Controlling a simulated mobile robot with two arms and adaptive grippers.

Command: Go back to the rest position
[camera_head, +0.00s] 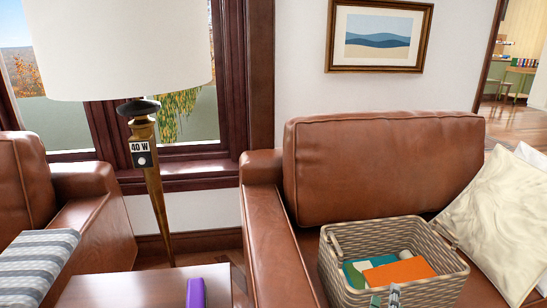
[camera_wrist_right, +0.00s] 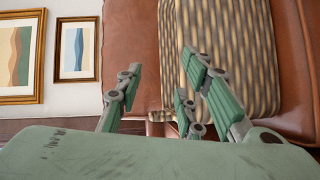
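My right gripper shows in the right wrist view (camera_wrist_right: 160,78) with its green-padded fingers spread apart and nothing between them. The woven basket (camera_wrist_right: 225,50) is just beyond the fingers in that view. In the head view, only a small grey-green tip of a gripper (camera_head: 385,298), seemingly the right one, shows at the bottom edge in front of the basket (camera_head: 440,290). My left gripper is not in view.
The basket stands on a brown leather sofa (camera_head: 380,170) and holds an orange item (camera_head: 400,272) and a teal one (camera_head: 352,274). A pale cushion (camera_head: 500,220) is at right. A floor lamp (camera_head: 150,190) stands behind a table (camera_head: 130,290) bearing a purple object (camera_head: 195,293).

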